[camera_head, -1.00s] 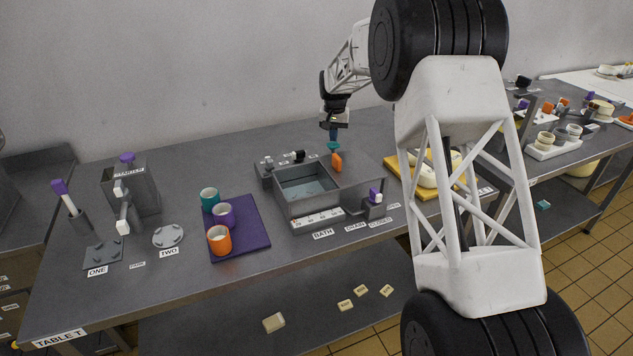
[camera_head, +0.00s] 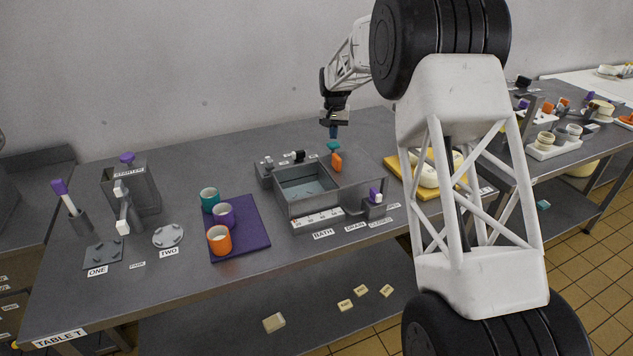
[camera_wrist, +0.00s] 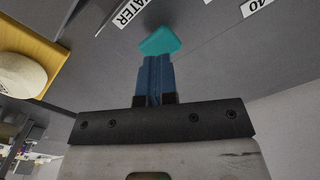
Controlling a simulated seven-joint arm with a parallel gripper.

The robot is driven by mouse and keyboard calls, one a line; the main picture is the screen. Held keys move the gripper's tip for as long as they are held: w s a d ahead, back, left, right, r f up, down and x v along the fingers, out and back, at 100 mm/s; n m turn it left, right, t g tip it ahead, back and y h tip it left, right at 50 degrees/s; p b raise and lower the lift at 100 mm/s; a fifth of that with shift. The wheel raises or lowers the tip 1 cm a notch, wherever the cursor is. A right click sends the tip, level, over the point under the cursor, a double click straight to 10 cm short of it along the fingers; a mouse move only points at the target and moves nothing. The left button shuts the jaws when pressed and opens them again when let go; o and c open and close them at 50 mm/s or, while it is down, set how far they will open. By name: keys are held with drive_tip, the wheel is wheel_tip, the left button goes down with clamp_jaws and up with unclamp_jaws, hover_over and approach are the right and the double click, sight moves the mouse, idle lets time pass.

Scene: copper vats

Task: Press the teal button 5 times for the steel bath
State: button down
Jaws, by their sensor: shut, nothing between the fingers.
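The teal button (camera_head: 333,147) stands at the back right corner of the steel bath (camera_head: 337,198), just behind an orange piece (camera_head: 336,162). My gripper (camera_head: 333,137) is shut and empty, pointing down with its blue fingertips a little above the button. In the wrist view, the teal button (camera_wrist: 160,40) shows just beyond the closed blue fingers (camera_wrist: 156,62), which cover part of its near edge. I cannot tell exactly how wide the gap is. The bath is an open grey box with bluish water (camera_head: 307,190) in it.
A purple-topped lever (camera_head: 375,195) stands at the bath's right, near the DRAIN label. A yellow board (camera_head: 395,170) with pale round items lies to the right. A purple mat (camera_head: 255,240) with teal, purple and orange cups lies to the left.

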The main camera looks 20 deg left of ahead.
sight(333, 144)
drive_tip(key=shift+f, duration=1.75)
idle(0.3)
drive_tip(key=shift+r, duration=1.75)
drive_tip(key=shift+f, duration=1.95)
drive_tip(key=shift+r, duration=2)
drive_tip(key=shift+f, duration=0.7)
